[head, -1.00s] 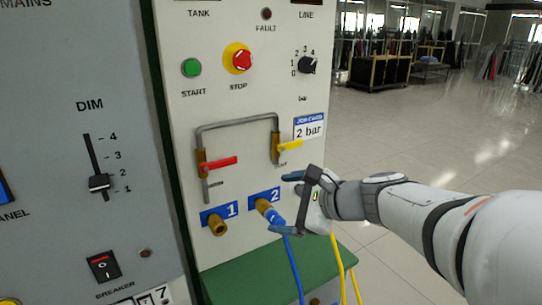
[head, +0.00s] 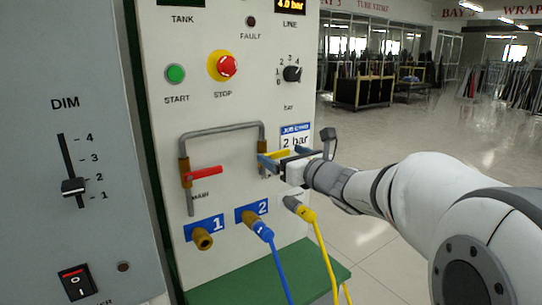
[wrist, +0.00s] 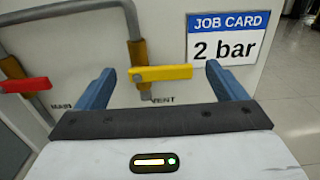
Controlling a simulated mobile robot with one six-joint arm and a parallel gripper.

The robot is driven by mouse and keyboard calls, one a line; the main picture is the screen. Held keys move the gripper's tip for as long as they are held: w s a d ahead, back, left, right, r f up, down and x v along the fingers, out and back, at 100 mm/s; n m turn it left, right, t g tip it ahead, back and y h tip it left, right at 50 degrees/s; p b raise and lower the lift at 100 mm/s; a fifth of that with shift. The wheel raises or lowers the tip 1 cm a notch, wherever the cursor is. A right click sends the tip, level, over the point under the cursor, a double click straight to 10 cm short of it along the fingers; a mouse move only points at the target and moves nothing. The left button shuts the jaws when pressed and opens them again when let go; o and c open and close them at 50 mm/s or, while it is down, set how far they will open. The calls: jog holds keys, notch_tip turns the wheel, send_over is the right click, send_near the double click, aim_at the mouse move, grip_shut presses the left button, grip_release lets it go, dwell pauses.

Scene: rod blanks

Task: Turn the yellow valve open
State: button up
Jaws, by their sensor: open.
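The yellow valve handle (wrist: 165,73) lies level, pointing right from its brass body (wrist: 138,55) and across the upright pipe, above the label VENT. In the head view the handle (head: 277,155) is partly covered by my gripper (head: 285,157). In the wrist view my gripper (wrist: 158,73) is open, with one blue finger left of the brass body and the other just right of the handle's tip. The handle shows between the fingers, not gripped. I cannot tell whether the fingers touch it.
A red valve handle (head: 204,173) sits left on the same grey pipe (head: 222,131). Below are a blue hose plug (head: 262,230) at port 2 and a yellow hose plug (head: 300,209). The job card (wrist: 228,40) reads 2 bar. A green shelf (head: 275,274) juts out below.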

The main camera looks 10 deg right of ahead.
jog(key=shift+w+a, duration=0.3)
jog(key=shift+w, duration=0.2)
jog(key=shift+c, duration=0.2)
jog(key=c, duration=0.9)
jog(key=shift+c, duration=0.2)
